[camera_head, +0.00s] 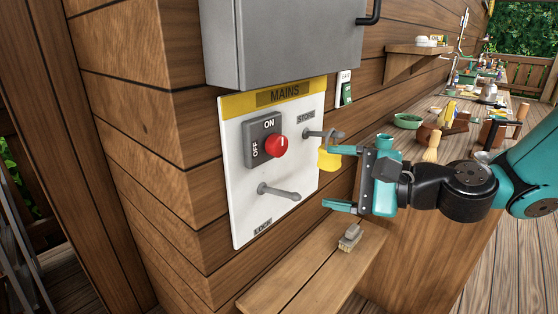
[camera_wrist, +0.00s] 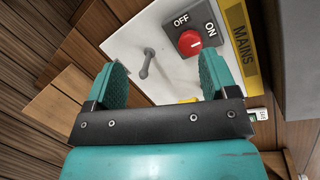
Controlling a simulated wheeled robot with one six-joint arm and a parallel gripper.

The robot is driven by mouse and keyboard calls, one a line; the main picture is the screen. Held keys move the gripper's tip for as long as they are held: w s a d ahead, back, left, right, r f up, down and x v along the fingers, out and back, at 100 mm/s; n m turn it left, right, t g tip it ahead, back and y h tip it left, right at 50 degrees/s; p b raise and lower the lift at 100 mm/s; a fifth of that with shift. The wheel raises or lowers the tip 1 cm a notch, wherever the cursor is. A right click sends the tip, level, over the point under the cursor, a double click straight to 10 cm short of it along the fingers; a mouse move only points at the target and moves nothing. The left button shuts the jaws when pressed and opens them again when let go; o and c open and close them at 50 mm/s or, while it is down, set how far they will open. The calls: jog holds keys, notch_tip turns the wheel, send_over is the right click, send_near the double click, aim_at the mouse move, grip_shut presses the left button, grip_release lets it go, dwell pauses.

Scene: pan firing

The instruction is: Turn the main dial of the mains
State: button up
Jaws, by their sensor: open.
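The main dial (camera_head: 277,146) is a red knob on a dark grey switch plate (camera_head: 252,151) marked ON and OFF. It sits on the white mains panel (camera_head: 236,206) under a yellow MAINS strip. A white mark shows on the knob. In the wrist view the dial (camera_wrist: 190,43) lies beyond the fingers, nearer the right one. My gripper (camera_head: 338,179) is open, in front of the panel and to the right of the dial, apart from it. Its teal fingers (camera_wrist: 161,82) point toward the panel with nothing between them.
A grey peg (camera_head: 281,192) sticks out above the LOCK label. Another peg (camera_head: 319,134) by STORE has a yellow tag (camera_head: 328,160) near my upper finger. A grey cabinet (camera_head: 283,42) overhangs the panel.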

jog(key=w+d+f+m+t, duration=0.1)
jog(key=w+d+m+t, duration=0.25)
jog(key=w+m, duration=0.2)
jog(key=p, duration=1.3)
send_near(281, 146)
jog(key=x, duration=0.3)
jog(key=a+p, duration=0.1)
jog(key=p, duration=0.3)
jog(key=shift+w+a+r+m, duration=0.1)
jog(key=shift+w+r+m, duration=0.25)
jog(key=shift+w+r, duration=0.05)
jog(key=p+x, duration=0.1)
jog(key=x, duration=0.1)
jog(key=p+x, duration=0.1)
jog(key=x, duration=0.1)
jog(key=f+p+x, duration=0.1)
jog(key=x, duration=0.1)
jog(key=c, duration=0.9)
